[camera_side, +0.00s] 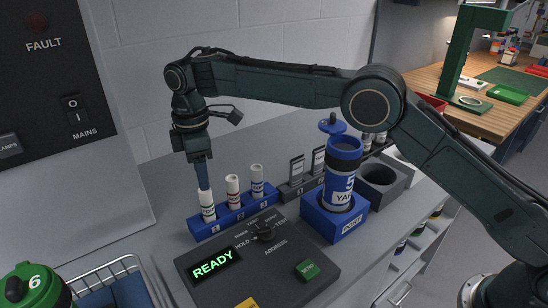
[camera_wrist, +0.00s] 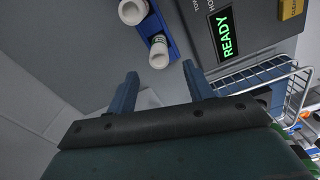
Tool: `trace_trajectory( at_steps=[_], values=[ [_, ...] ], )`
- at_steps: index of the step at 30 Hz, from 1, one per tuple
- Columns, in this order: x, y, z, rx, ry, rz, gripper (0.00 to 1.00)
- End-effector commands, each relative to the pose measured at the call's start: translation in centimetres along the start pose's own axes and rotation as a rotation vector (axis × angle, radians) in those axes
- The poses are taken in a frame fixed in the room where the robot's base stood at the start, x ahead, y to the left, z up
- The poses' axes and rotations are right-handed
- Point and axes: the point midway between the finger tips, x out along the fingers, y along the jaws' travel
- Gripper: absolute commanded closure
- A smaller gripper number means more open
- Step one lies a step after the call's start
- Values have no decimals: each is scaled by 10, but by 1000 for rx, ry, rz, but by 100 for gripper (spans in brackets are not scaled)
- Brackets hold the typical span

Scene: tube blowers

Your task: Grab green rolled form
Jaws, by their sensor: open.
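The green rolled form (camera_side: 208,211) is a white roll with a green mark, upright in the leftmost place of a blue rack (camera_side: 234,219). My gripper (camera_side: 204,186) points down right over its top in the side view; contact cannot be told. In the wrist view my gripper (camera_wrist: 160,71) is open, its two blue fingers apart. The red-marked roll (camera_side: 233,192) and the blue-marked roll (camera_side: 257,182) stand to the right in the same rack.
A control box with a READY display (camera_side: 212,264) lies in front of the rack. A blue port holder (camera_side: 334,219) with a blue-capped canister (camera_side: 341,178) stands to the right. A wire basket (camera_side: 128,268) and green canister (camera_side: 36,287) are at lower left.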

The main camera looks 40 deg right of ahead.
Motion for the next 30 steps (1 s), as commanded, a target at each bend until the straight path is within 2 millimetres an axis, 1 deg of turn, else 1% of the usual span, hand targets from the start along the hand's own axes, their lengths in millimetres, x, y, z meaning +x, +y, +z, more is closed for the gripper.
trace_trajectory(
  at_steps=[7,10,14,21,25,30],
  values=[
    [3,0,0,0,0,-1,48],
    [7,0,0,0,-1,-1,48],
    [19,0,1,0,-2,-2,48],
    [46,1,2,0,-1,-2,48],
    [53,1,2,0,-1,-1,48],
    [54,1,1,0,0,0,48]
  ],
)
